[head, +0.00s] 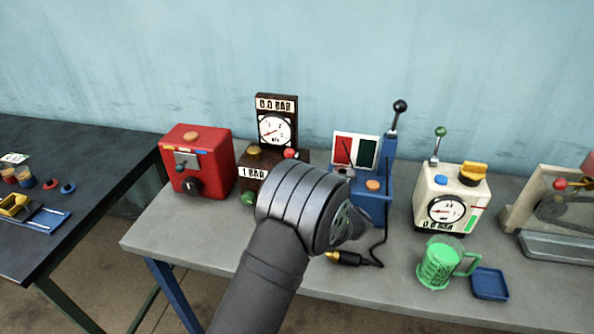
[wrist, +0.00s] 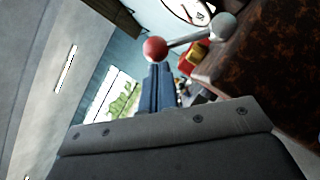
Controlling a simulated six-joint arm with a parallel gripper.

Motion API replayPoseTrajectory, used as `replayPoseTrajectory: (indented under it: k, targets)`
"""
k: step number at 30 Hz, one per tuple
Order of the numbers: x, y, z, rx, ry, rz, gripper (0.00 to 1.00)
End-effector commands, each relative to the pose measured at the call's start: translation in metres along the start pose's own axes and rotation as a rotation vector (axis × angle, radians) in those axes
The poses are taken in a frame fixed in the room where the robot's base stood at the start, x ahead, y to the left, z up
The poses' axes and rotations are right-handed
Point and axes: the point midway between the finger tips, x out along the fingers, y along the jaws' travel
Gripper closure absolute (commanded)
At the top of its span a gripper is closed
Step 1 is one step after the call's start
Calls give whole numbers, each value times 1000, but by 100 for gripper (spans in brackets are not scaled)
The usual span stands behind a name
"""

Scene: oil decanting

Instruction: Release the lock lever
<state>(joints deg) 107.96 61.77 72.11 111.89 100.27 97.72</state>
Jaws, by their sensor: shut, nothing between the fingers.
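A lever with a red ball knob (wrist: 154,49) and a metal rod ending in a grey ball sits at the brown gauge device (wrist: 275,70) in the wrist view. The red knob (head: 291,153) also shows in the head view, just above my wrist. My gripper (wrist: 158,68) is shut and empty, its fingertips right at the red knob; I cannot tell whether they touch it. In the head view my wrist hides the fingers and the lower right of the brown device (head: 262,124). Its upper sign reads 0.0 BAR and its lower sign 1 BAR.
A red box (head: 203,160) stands left of the brown device. A blue device with a tall black-knobbed lever (head: 393,120) stands close on the right. Farther right are a white gauge device (head: 436,189), a green measuring cup (head: 436,266) and a blue tray (head: 489,285). A cable lies in front.

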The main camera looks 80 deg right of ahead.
Motion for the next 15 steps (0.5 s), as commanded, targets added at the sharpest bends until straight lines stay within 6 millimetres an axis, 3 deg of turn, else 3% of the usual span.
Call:
replayPoseTrajectory:
  k: [15]
  targets:
    - [6,5,9,163,-1,-109,100]
